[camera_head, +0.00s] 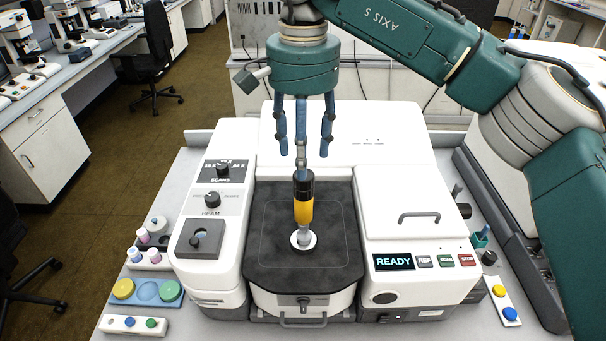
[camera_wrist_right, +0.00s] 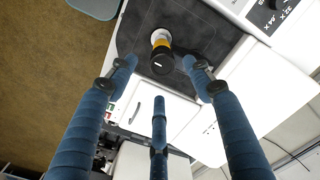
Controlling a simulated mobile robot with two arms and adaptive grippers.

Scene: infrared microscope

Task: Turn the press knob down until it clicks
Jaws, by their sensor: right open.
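The press knob (camera_head: 303,207) has a black cap and a yellow band. It stands upright on a round silver base in the middle of the instrument's black stage (camera_head: 268,262). In the right wrist view the knob's black cap (camera_wrist_right: 162,61) shows near the top centre, between two fingers. My right gripper (camera_head: 303,155) hangs above the knob, its three blue fingers open and pointing down, with nothing held. In the head view the middle finger overlaps the top of the cap; I cannot tell whether they touch. My left gripper is out of view.
The instrument has a READY display (camera_head: 393,262) and small buttons on the right, and two dials (camera_head: 212,199) on the left panel. A handled lid (camera_head: 418,217) is to the right. Trays with coloured round pieces (camera_head: 147,291) lie left, and a smaller one (camera_head: 503,302) right.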

